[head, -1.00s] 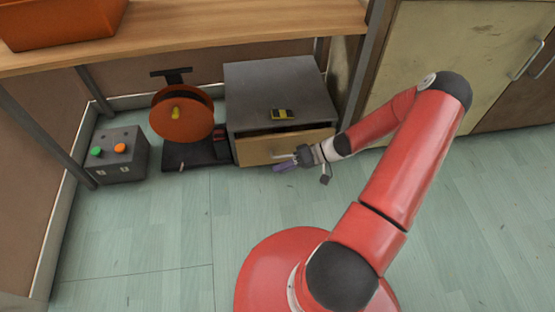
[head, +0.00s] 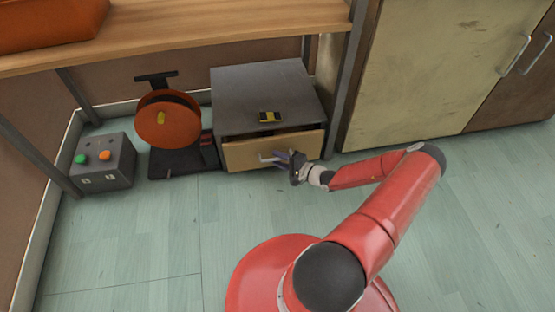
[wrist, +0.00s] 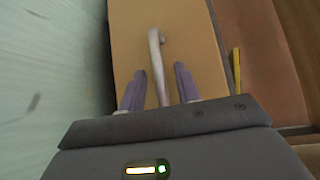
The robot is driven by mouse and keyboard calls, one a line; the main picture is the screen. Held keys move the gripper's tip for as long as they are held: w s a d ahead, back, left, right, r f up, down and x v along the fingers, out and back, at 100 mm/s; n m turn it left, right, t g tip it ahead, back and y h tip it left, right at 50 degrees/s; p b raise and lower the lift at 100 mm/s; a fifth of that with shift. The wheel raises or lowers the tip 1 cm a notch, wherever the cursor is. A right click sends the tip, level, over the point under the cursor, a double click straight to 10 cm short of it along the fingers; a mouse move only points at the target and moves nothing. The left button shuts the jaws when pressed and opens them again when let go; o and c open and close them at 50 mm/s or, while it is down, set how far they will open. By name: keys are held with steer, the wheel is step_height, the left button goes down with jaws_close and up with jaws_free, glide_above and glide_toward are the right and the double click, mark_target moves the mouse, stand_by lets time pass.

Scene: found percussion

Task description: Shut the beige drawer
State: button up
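The beige drawer (head: 245,153) is in a grey cabinet (head: 262,88) under the workbench. A dark gap shows behind its top edge, so it stands partly open. Its pale metal handle (head: 268,159) is on the front. My gripper (head: 279,158) is at the drawer front, reaching in from the right. In the wrist view, the fingers of my gripper (wrist: 157,80) are apart, with the handle (wrist: 156,50) between them and the beige drawer front (wrist: 190,40) behind. I cannot tell whether a finger touches the handle.
A black and yellow object (head: 270,117) lies on the cabinet. An orange disc on a dark stand (head: 168,125) and a grey box with green and orange buttons (head: 105,160) stand left. A bench leg (head: 348,85) and tall cupboard (head: 430,70) are right. The near floor is clear.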

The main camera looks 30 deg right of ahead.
mark_target(276, 149)
steer(key=shift+w+a, duration=0.2)
steer(key=shift+w, duration=0.15)
jaws_close()
steer(key=w, duration=0.1)
steer(key=w+d+b, duration=0.1)
steer(key=w, duration=0.1)
steer(key=shift+w+f, duration=0.15)
steer(key=shift+w, duration=0.15)
steer(key=shift+w+d, duration=0.2)
steer(key=shift+w, duration=0.15)
